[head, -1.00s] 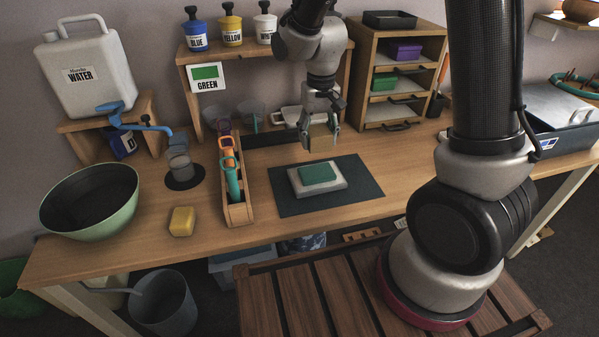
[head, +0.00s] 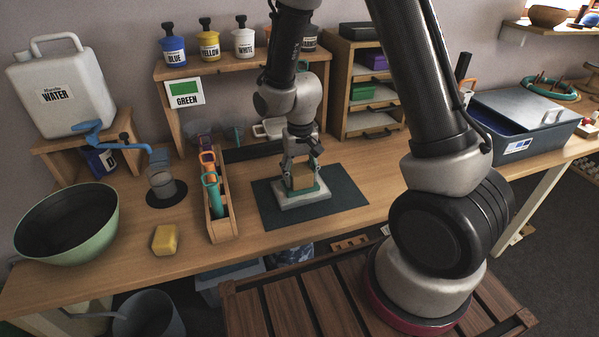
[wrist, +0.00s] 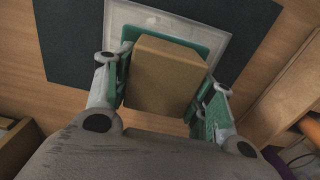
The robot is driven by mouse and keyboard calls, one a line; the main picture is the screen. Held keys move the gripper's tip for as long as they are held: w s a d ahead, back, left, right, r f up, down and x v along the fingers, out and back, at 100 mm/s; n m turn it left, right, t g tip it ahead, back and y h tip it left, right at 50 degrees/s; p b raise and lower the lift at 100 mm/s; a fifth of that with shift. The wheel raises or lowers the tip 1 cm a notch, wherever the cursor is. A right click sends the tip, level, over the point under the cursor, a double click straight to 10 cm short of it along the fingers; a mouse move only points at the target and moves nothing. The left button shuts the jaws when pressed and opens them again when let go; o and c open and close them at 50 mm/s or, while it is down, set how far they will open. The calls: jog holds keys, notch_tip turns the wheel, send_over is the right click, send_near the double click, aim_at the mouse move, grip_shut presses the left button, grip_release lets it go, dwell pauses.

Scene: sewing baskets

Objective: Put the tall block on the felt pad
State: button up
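The tall block (head: 302,177) is tan and upright between the fingers of my gripper (head: 302,170). In the wrist view the block (wrist: 165,75) has a finger close against each side, and my gripper (wrist: 165,90) looks shut on it. The green felt pad (head: 321,190) lies on a pale grey slab (head: 302,202), directly under the block, which hides much of it. The pad's green edge (wrist: 205,45) shows around the block in the wrist view. I cannot tell whether the block's base touches the pad.
A dark mat (head: 349,193) lies under the slab. A wooden rack (head: 218,228) with coloured-handled tools stands to its left, near a yellow block (head: 165,239). A shelf unit (head: 342,85) stands behind. The bench front right of the mat is fairly clear.

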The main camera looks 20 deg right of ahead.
aim_at(300, 167)
jog(key=o, duration=0.3)
jog(key=shift+o, duration=0.2)
jog(key=shift+r, duration=0.1)
notch_tip(300, 167, up, 11)
jog(key=shift+d+r, duration=0.1)
jog(key=shift+r, duration=0.1)
jog(key=s+d+r+t, duration=0.2)
jog(key=s+d+r, duration=0.5)
jog(key=r, duration=0.5)
jog(key=s+d+r+t, duration=0.1)
jog(key=s+d+r, duration=0.1)
jog(key=s+d, duration=0.2)
jog(key=s+d+r+t, duration=0.1)
jog(key=s+d+r, duration=0.2)
jog(key=s, duration=0.5)
jog(key=shift+s+d+r, duration=0.2)
jog(key=shift+s+d, duration=0.15)
jog(key=shift+s, duration=0.05)
